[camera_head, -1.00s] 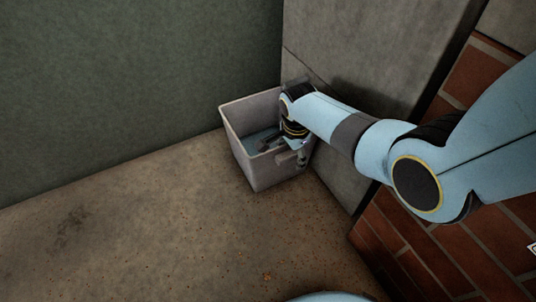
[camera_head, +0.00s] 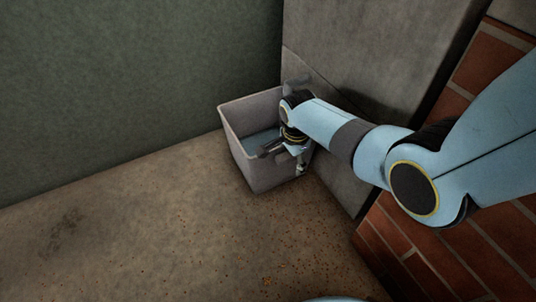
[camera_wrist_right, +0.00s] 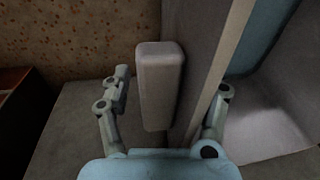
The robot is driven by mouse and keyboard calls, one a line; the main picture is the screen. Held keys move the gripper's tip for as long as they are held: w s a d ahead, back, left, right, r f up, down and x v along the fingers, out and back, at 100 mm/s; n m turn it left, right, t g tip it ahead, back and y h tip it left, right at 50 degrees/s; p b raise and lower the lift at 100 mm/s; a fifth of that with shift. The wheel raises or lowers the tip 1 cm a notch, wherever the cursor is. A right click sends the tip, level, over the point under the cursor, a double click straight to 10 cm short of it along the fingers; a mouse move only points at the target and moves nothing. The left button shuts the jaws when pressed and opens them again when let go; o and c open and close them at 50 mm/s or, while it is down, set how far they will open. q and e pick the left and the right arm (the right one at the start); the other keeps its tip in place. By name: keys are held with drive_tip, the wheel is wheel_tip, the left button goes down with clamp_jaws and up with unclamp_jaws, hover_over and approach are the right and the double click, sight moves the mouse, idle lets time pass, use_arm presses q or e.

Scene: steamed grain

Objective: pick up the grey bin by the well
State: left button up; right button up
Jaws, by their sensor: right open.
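The grey bin (camera_head: 258,174) stands upright on the floor in the corner, with a bluish area inside it. My right gripper (camera_head: 284,158) is at the bin's right side, with one finger over the inside and the other outside the near wall. In the right wrist view, the open fingers straddle the bin's wall (camera_wrist_right: 208,45) and a grey block-like handle (camera_wrist_right: 160,88) on its outer face. Gaps show between the fingers and these parts. My right arm hides part of the bin's right side. My left gripper is not in view.
A dark green wall (camera_head: 120,80) stands behind the bin. A grey concrete block (camera_head: 375,50) stands close at the bin's right, with red brick (camera_head: 420,245) further right. The brown floor (camera_head: 150,230) to the left and front is clear.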

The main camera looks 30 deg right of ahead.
clamp_jaws()
idle(0.3)
drive_tip(key=shift+s, duration=0.1)
idle(0.4)
